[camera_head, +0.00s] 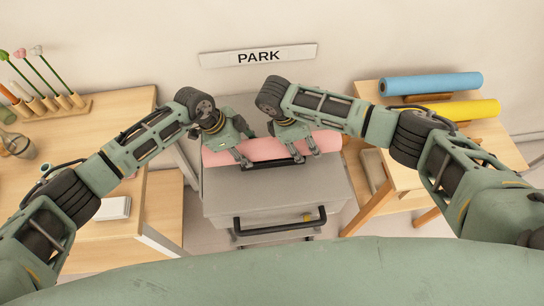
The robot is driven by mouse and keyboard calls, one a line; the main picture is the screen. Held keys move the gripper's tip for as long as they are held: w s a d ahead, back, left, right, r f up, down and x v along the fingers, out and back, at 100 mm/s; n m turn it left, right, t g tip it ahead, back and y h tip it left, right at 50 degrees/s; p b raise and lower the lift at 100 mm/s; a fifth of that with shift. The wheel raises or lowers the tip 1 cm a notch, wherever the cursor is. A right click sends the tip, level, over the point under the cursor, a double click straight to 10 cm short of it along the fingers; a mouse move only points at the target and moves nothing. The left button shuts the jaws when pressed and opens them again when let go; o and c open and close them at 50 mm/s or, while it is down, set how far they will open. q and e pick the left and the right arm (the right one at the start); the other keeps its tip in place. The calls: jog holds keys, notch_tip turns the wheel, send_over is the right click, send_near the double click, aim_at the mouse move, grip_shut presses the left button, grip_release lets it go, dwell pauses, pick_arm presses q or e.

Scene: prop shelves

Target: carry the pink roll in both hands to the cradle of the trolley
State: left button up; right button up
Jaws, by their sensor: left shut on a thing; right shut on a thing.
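The pink roll (265,150) lies crosswise over the back part of the grey trolley (275,193), below the PARK sign. Both my grippers are on it from above. My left gripper (243,152) is shut on the roll left of its middle. My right gripper (298,150) is shut on it right of its middle. A black bracket (273,163), perhaps part of the cradle, shows along the roll's front side. The rest of the cradle is hidden, and I cannot tell whether the roll rests in it or hangs just above.
A blue roll (430,84) and a yellow roll (465,110) lie on the right wooden table (490,145). The left wooden table (100,130) holds flowers in a wooden rack (50,108). The trolley has a black front handle (280,227). The PARK sign (258,56) is on the wall.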

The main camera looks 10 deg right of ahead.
pick_arm(q)
jog(key=shift+s+f, duration=0.3)
jog(key=shift+f, duration=0.3)
pick_arm(e)
jog(key=shift+s+a+f, duration=0.2)
jog(key=shift+s+f, duration=0.1)
jog(key=shift+f, duration=0.4)
pick_arm(q)
jog(key=o, duration=1.4)
jog(key=shift+c, duration=0.2)
pick_arm(e)
jog(key=o, duration=1.4)
jog(key=shift+r, duration=0.1)
jog(key=shift+c, duration=0.2)
pick_arm(q)
jog(key=o, duration=0.4)
jog(key=shift+w+f, duration=0.2)
jog(key=shift+w, duration=0.05)
jog(key=shift+c, duration=0.2)
pick_arm(e)
jog(key=o, duration=0.4)
jog(key=shift+w+d+f, duration=0.15)
jog(key=shift+w+f, duration=0.05)
jog(key=shift+w, duration=0.1)
jog(key=shift+c, duration=0.2)
pick_arm(q)
jog(key=shift+w, duration=0.1)
pick_arm(e)
jog(key=shift+w, duration=0.1)
